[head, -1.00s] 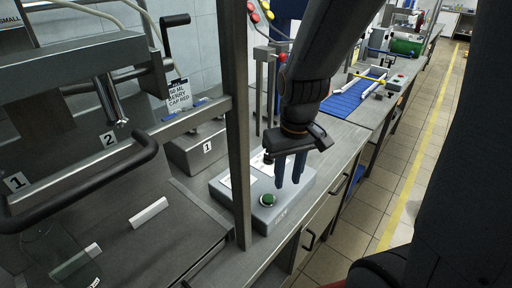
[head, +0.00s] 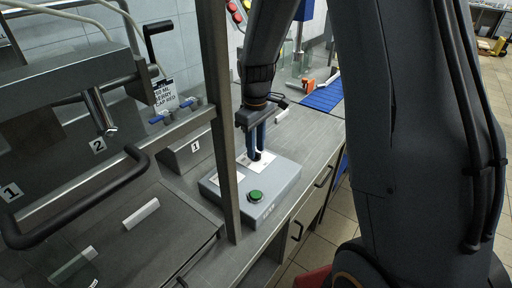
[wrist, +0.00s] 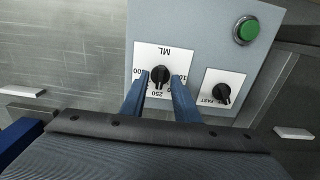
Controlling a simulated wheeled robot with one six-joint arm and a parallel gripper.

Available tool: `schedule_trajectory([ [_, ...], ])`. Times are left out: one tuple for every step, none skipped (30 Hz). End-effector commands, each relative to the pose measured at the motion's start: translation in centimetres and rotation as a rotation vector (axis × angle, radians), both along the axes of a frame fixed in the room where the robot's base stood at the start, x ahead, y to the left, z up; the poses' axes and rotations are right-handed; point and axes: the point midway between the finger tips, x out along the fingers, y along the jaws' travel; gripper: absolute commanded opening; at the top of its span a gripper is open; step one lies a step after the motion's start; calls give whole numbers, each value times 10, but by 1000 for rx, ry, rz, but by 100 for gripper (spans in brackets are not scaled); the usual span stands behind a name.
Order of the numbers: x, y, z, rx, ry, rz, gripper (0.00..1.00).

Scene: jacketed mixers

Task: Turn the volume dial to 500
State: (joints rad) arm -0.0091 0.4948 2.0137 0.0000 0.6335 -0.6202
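The volume dial (wrist: 160,76) is a small black knob on a white plate (wrist: 160,52) marked ML, upside down in the wrist view. The label 250 shows just below the knob; a label by each finger is partly covered. The knob's pointer seems to face the 250, but I cannot be sure. My gripper (wrist: 161,76) is open, with one blue finger on each side of the dial and a gap to it. In the head view my gripper (head: 256,155) is low over the grey control box (head: 278,185), and its fingers hide the dial.
A second black knob (wrist: 221,94), with a FAST label, sits to the right of the dial. A green button (wrist: 245,30) is on the same box, also visible in the head view (head: 255,196).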

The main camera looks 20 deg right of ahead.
Motion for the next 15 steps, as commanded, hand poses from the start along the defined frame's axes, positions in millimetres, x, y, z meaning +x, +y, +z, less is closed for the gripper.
schedule_trajectory([
  [-1, 0, -4, 0, 1, 0, 28],
  [-1, 0, -6, 0, 1, 0, 28],
  [-1, 0, -8, 0, 1, 0, 28],
  [-1, 0, -10, -1, 1, -1, 28],
  [-1, 0, -11, -1, 1, -1, 28],
  [-1, 0, -11, 0, 0, -1, 28],
  [0, 0, -12, 0, 0, -1, 28],
  [0, 0, -12, 0, 0, -1, 28],
  [0, 0, -12, 0, 0, -1, 28],
  [0, 0, -12, 0, 0, -1, 28],
  [0, 0, -12, 0, 0, -1, 28],
  [0, 0, -12, 0, 0, -1, 28],
  [0, 0, -12, 0, 0, -1, 28],
  [0, 0, -12, 0, 0, -1, 25],
  [0, 0, -12, 0, 0, -1, 18],
])
